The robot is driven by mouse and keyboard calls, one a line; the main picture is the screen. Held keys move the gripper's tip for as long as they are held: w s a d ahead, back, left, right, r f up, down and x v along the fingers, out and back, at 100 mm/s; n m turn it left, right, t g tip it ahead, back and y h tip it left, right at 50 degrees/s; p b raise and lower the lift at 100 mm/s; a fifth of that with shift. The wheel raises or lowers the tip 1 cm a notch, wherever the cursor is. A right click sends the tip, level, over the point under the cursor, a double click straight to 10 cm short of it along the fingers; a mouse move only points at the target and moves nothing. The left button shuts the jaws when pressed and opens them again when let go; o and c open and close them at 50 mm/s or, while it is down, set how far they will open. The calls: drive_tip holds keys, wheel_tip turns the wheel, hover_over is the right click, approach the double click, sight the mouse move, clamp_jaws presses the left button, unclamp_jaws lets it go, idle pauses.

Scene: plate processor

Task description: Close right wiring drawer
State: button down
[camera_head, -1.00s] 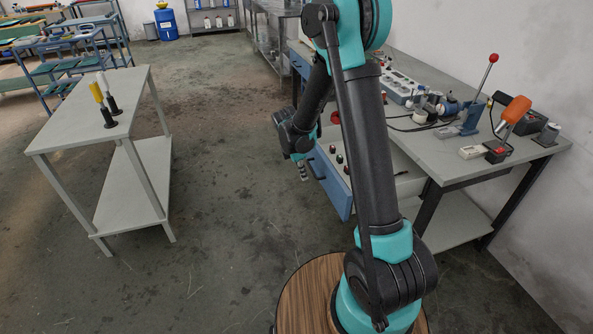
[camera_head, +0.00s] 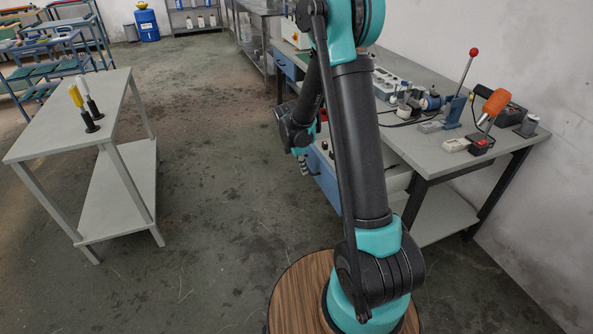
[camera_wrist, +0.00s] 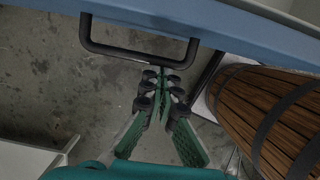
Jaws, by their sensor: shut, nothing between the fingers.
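The right wiring drawer has a blue front (camera_head: 327,184) and juts out from under the grey workbench, partly hidden behind my arm. Part of its pale inside shows right of the arm. In the wrist view its blue front (camera_wrist: 230,28) crosses the top, with a black bar handle (camera_wrist: 140,55) hanging toward me. My gripper (camera_head: 304,168) is shut and empty, just left of the drawer front. In the wrist view my gripper (camera_wrist: 168,78) has its fingertips close to the handle's right end; I cannot tell whether they touch it.
Another blue drawer front (camera_head: 284,66) is farther back along the workbench (camera_head: 410,145). Tools, including a red-knobbed lever (camera_head: 466,85) and an orange-handled one (camera_head: 494,105), stand on the bench. A grey side table (camera_head: 65,135) stands left. Floor between is clear.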

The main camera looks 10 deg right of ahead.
drive_tip(key=w+d, duration=0.2)
drive_tip(key=d, duration=0.7)
drive_tip(key=w+d, duration=0.3)
drive_tip(key=d, duration=0.6)
drive_tip(key=w+d, duration=0.2)
drive_tip(key=d, duration=0.7)
drive_tip(key=shift+w+d, duration=0.2)
drive_tip(key=shift+d, duration=0.3)
